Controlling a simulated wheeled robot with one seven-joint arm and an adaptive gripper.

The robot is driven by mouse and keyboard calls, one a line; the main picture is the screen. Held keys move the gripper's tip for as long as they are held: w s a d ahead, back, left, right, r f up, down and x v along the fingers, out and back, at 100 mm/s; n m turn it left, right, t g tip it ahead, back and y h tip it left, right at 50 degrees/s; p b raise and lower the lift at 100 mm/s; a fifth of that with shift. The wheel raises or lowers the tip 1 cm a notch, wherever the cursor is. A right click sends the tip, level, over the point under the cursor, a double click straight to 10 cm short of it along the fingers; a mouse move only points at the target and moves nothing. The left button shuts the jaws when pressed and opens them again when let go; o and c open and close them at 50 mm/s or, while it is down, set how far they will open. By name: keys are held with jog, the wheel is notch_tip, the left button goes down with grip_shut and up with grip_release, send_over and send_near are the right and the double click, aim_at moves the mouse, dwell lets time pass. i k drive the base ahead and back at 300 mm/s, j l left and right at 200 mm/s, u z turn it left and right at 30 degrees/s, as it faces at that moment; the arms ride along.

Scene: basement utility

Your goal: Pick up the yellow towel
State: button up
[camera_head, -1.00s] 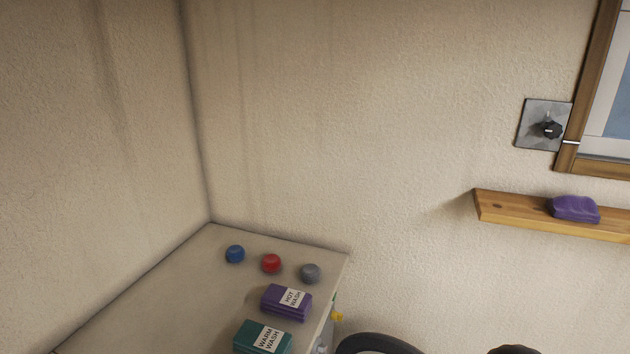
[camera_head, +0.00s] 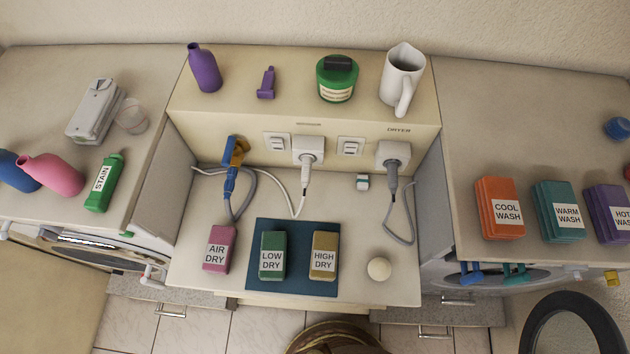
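A folded mustard-yellow towel (camera_head: 323,241) with a "HIGH DRY" label lies on a dark blue mat (camera_head: 298,232) on the low middle counter. A green folded towel (camera_head: 272,242) labelled "LOW DRY" lies to its left on the same mat, with a gap between them. A pink folded towel (camera_head: 219,240) labelled "AIR DRY" lies left of the mat. My gripper is not in view.
A pale ball (camera_head: 379,269) sits right of the mat. Cords hang from the plugs (camera_head: 308,152) behind it. Orange (camera_head: 497,197) and teal (camera_head: 553,200) towels lie on the right-hand top. An open round door (camera_head: 540,310) stands at lower right.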

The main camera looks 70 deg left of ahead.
aim_at(324, 261)
jog(key=u, duration=2.65)
jog(key=k+j+z, duration=0.45)
jog(key=k+z, duration=0.55)
